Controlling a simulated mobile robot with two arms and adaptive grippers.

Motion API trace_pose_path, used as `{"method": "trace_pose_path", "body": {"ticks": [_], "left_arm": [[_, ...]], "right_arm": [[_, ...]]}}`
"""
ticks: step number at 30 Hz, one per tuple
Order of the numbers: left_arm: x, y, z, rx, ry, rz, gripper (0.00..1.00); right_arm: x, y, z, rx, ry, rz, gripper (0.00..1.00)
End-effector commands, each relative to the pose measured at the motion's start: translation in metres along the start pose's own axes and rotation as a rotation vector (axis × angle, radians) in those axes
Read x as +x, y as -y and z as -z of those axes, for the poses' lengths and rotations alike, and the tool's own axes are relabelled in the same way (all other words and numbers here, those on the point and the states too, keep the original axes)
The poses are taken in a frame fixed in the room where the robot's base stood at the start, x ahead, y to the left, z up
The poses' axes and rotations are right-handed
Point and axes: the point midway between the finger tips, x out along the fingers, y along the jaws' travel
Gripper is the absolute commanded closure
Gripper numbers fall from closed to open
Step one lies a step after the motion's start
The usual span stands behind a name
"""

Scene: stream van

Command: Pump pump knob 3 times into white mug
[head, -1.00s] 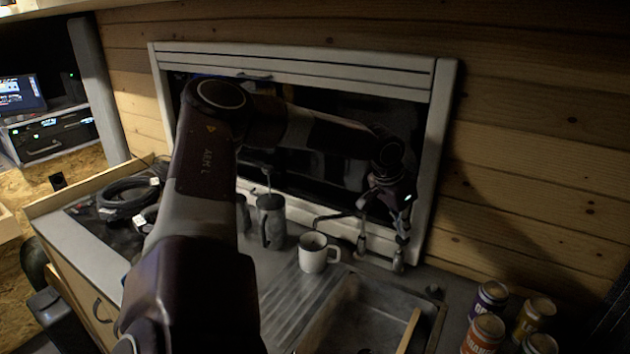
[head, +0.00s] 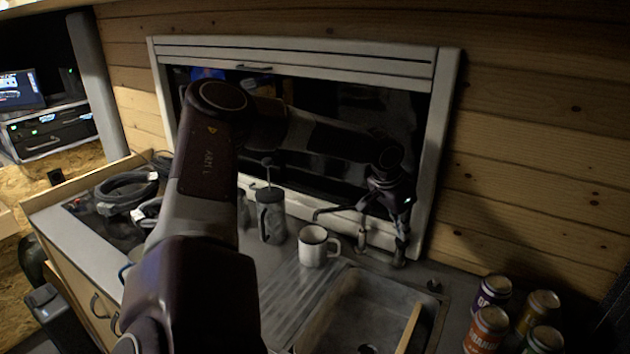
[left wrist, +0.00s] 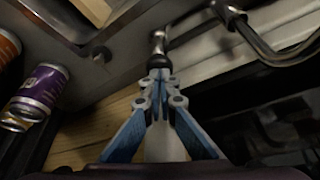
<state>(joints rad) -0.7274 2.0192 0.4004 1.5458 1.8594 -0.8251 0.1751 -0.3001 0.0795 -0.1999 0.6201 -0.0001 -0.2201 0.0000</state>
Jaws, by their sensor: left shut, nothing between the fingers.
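The white mug (head: 312,247) stands upright on the ribbed drainboard, left of the tap (head: 340,210), whose spout points left toward the mug. In the head view my left gripper (head: 402,228) is directly over the pump fitting (head: 399,257), right of the tap. In the left wrist view my left gripper (left wrist: 158,76) is shut and empty. Its fingertips meet or nearly meet the metallic pump knob (left wrist: 157,42); I cannot tell if they touch. The fingers hide part of the knob. The mug's inside bottom is not visible. My right gripper is not in view.
A sink (head: 365,308) lies in front of the tap. Several cans (head: 493,292) stand at the right. A French press (head: 271,216) stands left of the mug. Coiled black cables (head: 128,190) lie at the left. A framed window (head: 447,150) is close behind the gripper.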

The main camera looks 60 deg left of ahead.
Motion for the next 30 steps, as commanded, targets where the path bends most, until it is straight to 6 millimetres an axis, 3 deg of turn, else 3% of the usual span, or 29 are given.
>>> {"method": "trace_pose_path", "body": {"ticks": [30], "left_arm": [[-0.046, 0.000, 0.019, -0.001, 0.003, -0.001, 1.00]], "right_arm": [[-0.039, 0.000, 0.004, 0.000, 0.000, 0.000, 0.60]]}}
